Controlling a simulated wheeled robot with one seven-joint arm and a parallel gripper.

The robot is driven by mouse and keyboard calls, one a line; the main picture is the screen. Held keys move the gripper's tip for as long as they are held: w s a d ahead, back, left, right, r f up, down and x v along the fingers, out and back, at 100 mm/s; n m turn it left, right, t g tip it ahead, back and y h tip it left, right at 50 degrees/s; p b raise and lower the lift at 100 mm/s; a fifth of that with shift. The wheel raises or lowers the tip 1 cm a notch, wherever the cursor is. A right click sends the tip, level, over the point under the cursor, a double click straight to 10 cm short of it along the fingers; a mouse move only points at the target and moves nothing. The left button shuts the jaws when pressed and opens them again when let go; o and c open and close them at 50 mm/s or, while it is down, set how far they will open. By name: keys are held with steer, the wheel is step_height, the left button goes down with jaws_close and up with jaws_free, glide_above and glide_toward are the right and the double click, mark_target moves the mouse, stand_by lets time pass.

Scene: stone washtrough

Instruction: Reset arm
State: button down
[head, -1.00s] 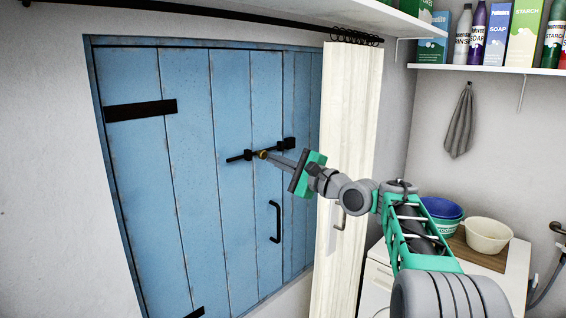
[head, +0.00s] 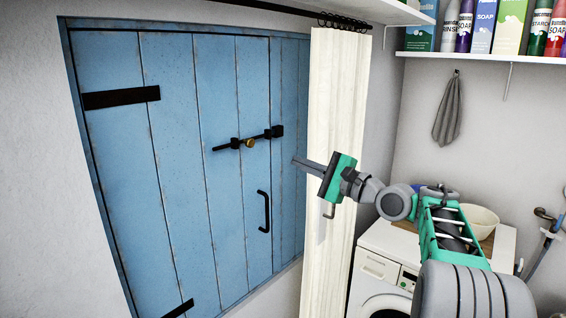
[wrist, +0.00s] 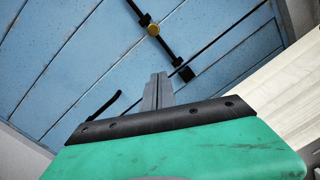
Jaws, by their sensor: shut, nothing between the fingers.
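My gripper (head: 296,161) is shut and empty, its grey fingers together. It is in front of the blue shutter door, in line with the cream curtain's left edge, to the right of the bolt and apart from it. In the wrist view the closed fingertips (wrist: 159,76) point toward the blue door. The black sliding bolt (head: 262,136) with its brass knob (head: 249,143) lies across the door boards, and the knob also shows in the wrist view (wrist: 153,29).
The blue door (head: 190,120) has a black pull handle (head: 265,212). A cream curtain (head: 335,100) hangs just behind my gripper. A washing machine (head: 375,265) with a pale basin (head: 480,217) stands at right, below a shelf (head: 480,59) of bottles and boxes. A grey cloth (head: 447,110) hangs on the wall.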

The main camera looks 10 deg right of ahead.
steer(key=shift+s+d, duration=0.3)
steer(key=shift+s, duration=0.25)
